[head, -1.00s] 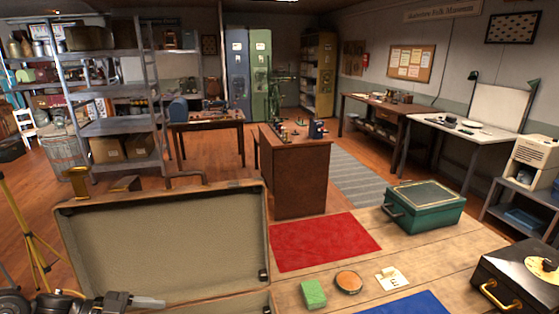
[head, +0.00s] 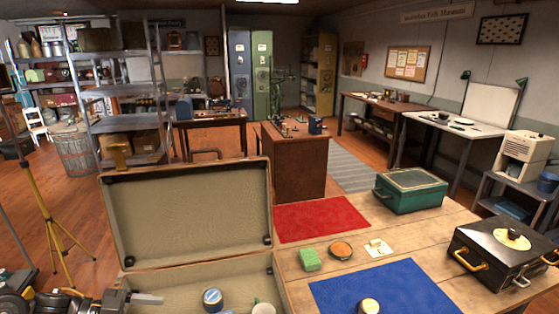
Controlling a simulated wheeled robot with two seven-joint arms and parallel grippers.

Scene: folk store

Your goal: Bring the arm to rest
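My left arm comes in at the bottom left of the head view, and its gripper (head: 146,298) is at the left front corner of an open suitcase (head: 190,215). The fingers are seen nearly edge-on, so I cannot tell whether they are open or shut. I see nothing held between them. Whether the gripper touches the suitcase is unclear. My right arm and gripper are not in view.
A blue-lidded tin (head: 212,299) and a pale cup (head: 263,308) are inside the suitcase. The wooden table holds a green sponge (head: 310,260), a round orange-topped tin (head: 341,250), a blue cloth (head: 385,286), a red cloth (head: 320,219), a green box (head: 411,191) and a black case (head: 503,254).

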